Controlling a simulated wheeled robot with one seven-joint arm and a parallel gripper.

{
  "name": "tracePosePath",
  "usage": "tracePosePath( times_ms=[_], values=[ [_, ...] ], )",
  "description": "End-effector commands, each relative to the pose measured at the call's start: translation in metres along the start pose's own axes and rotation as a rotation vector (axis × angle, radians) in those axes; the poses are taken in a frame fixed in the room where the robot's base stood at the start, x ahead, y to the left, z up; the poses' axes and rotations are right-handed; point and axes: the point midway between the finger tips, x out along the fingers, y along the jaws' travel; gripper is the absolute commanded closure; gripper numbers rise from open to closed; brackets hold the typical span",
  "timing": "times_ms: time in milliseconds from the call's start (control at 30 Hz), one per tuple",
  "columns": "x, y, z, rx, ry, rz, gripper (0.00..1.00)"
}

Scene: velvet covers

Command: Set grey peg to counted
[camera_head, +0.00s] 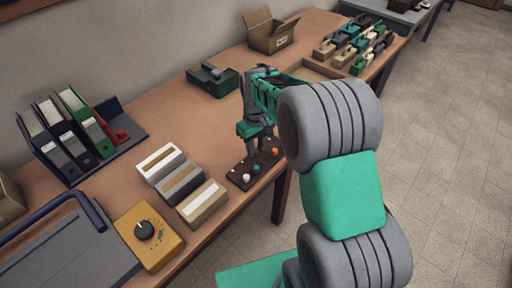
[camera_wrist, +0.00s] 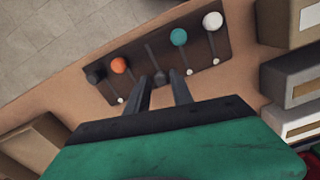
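A dark brown board (camera_wrist: 200,50) lies along the table's front edge with a row of ball-headed pegs in slots. From left in the wrist view come a dark peg (camera_wrist: 95,77), an orange peg (camera_wrist: 118,65), a teal peg (camera_wrist: 178,37) and a white peg (camera_wrist: 212,20). These heads sit toward the far side. A grey peg (camera_wrist: 160,78) appears at the near end of the middle slot, between my fingertips. My gripper (camera_wrist: 159,80) straddles it from above, fingers apart; contact is unclear. In the head view my gripper (camera_head: 256,153) hides the board's middle.
Several label-fronted boxes (camera_head: 182,183) stand left of the board. A yellow dial box (camera_head: 149,236) is farther front left. A green-black device (camera_head: 212,79) and an open carton (camera_head: 270,32) stand behind. Binders (camera_head: 70,130) stand by the wall. Bare table lies between binders and device.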

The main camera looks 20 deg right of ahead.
Motion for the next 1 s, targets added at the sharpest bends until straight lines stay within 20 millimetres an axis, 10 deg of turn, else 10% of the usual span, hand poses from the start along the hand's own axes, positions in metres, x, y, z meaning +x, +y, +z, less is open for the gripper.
tracePosePath(
  times_ms=[500,1000],
  values=[
    [-0.074,0.000,-0.001,0.000,0.001,0.000,0.72],
    [-0.085,-0.004,0.005,0.013,0.014,0.006,0.72]
  ],
)
